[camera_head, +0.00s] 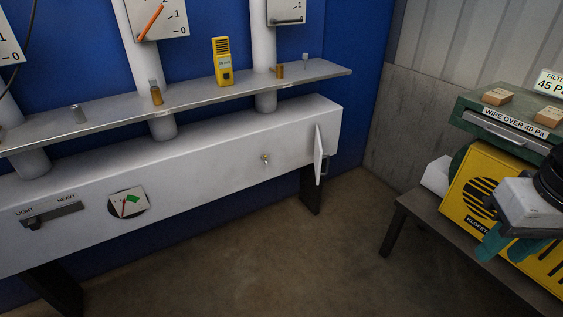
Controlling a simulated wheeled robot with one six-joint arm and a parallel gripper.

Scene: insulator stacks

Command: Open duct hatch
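The duct is a long white box (210,165) on dark legs along the blue wall. A thin white hatch panel (318,154) at its right end is seen nearly edge-on and stands out from the front face, with a small handle on its right side. Any opening behind it is hidden. A small brass-coloured knob or latch (265,158) is on the front face left of the panel. My gripper (500,246) is at the far right, in front of the yellow machine and well away from the hatch. Its teal fingers appear apart, with nothing seen between them.
A grey shelf (210,98) above the duct holds a yellow meter (222,62) and small fittings. A slider (50,214) and round gauge (128,203) are on the duct front. A dark bench (440,225) bears the yellow machine (475,195). The floor between is clear.

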